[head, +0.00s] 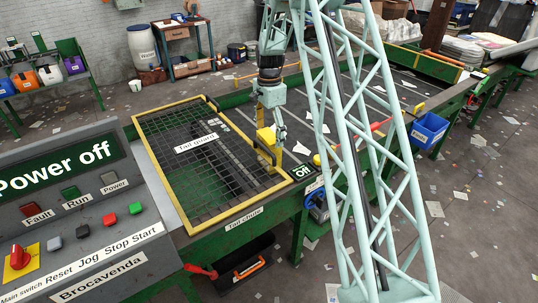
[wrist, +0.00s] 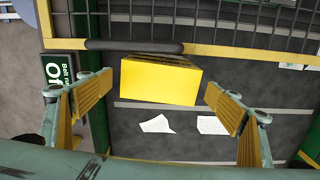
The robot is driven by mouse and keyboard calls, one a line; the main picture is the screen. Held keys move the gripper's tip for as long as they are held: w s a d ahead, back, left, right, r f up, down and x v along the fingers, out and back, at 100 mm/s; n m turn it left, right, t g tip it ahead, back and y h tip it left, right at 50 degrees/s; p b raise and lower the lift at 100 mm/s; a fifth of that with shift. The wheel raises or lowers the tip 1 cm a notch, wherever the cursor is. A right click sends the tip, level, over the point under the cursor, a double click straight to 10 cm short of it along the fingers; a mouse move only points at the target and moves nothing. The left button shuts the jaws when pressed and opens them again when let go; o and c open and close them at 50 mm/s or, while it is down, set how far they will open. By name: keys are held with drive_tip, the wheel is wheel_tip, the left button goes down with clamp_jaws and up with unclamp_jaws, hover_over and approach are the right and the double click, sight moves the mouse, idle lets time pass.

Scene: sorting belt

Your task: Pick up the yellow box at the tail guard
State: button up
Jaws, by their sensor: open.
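The yellow box (wrist: 160,80) lies on the dark belt, close against the edge of the tail guard (wrist: 230,50), in the wrist view. In the head view the yellow box (head: 266,138) is partly hidden by my gripper (head: 272,140) at the guard's right end. The tail guard (head: 170,118) is a yellow-framed mesh panel with a "Tail guard" label. My gripper (wrist: 158,108) is open, its yellow finger pads on either side of the box's near end, apart from it. A dark handle (wrist: 130,46) on the guard's frame runs along the box's far side.
A "Belt Off" sign (wrist: 60,75) stands left of the belt, also in the head view (head: 303,171). White paper scraps (wrist: 157,124) lie on the belt. The control panel (head: 75,215) reads "Power off". A blue bin (head: 429,130) hangs at the belt's right side.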

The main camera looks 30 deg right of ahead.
drive_tip(key=shift+f, duration=0.1)
drive_tip(key=shift+a+f, duration=0.1)
drive_tip(key=shift+f, duration=2.4)
drive_tip(key=c, duration=0.8)
